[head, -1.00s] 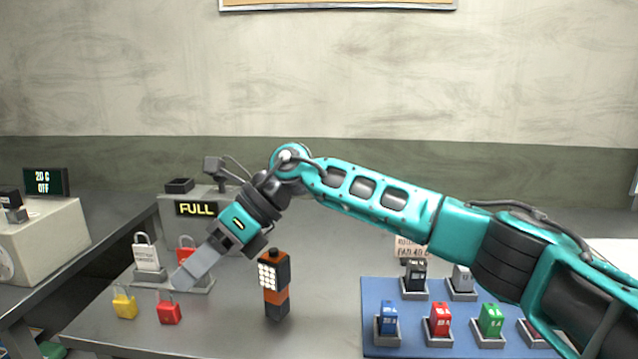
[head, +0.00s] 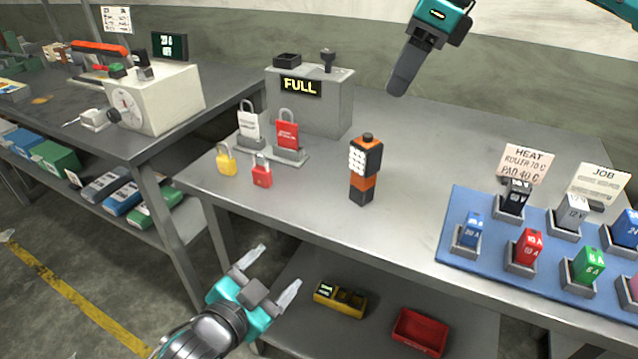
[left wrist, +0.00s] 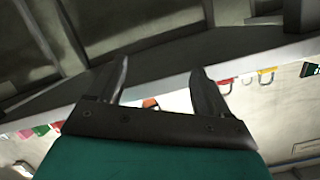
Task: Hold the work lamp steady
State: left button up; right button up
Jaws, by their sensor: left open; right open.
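The work lamp (head: 366,172) is a black and orange block with a lit white panel of several cells. It stands upright on the grey bench (head: 330,215) near its front edge. My left gripper (head: 272,272) is open and empty, low in front of the bench edge and to the lamp's lower left. Its two fingers also show apart in the left wrist view (left wrist: 162,85), with a small orange patch between them. My right gripper (head: 400,82) is above the bench behind the lamp, at its upper right, clear of it; its fingers overlap in this view.
Padlocks in yellow (head: 227,160) and red (head: 261,172) lie left of the lamp. Behind them stands a grey box (head: 338,98) with a FULL display. A blue mat (head: 450,243) with several coloured blocks is at right. A red tray (head: 418,333) sits on the lower shelf.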

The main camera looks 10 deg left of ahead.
aim_at(372, 159)
pick_arm(q)
jog(key=w+d+r+m+h, duration=0.2)
jog(key=r+m, duration=0.2)
jog(key=m, duration=0.4)
jog(key=w+d+r+m+h, duration=0.2)
jog(key=r+m, duration=0.3)
jog(key=m, duration=0.4)
jog(key=w+d+r+m+h, duration=0.2)
jog(key=d+r+m, duration=0.1)
jog(key=m, duration=0.6)
jog(key=shift+r+h, duration=0.3)
jog(key=shift+r, duration=0.55)
jog(key=m, duration=0.4)
jog(key=shift+w+m, duration=0.25)
jog(key=shift+m, duration=0.15)
jog(key=m, duration=0.3)
jog(key=shift+w+a+m+g+h, duration=0.15)
jog(key=shift+w+m+g+h, duration=0.15)
jog(key=shift+m, duration=0.1)
jog(key=shift+w, duration=0.1)
jog(key=x, duration=1.2)
jog(key=shift+w+d+f, duration=0.1)
jog(key=shift+w+d, duration=0.05)
jog(key=shift+d, duration=0.15)
jog(key=shift+c, duration=0.4)
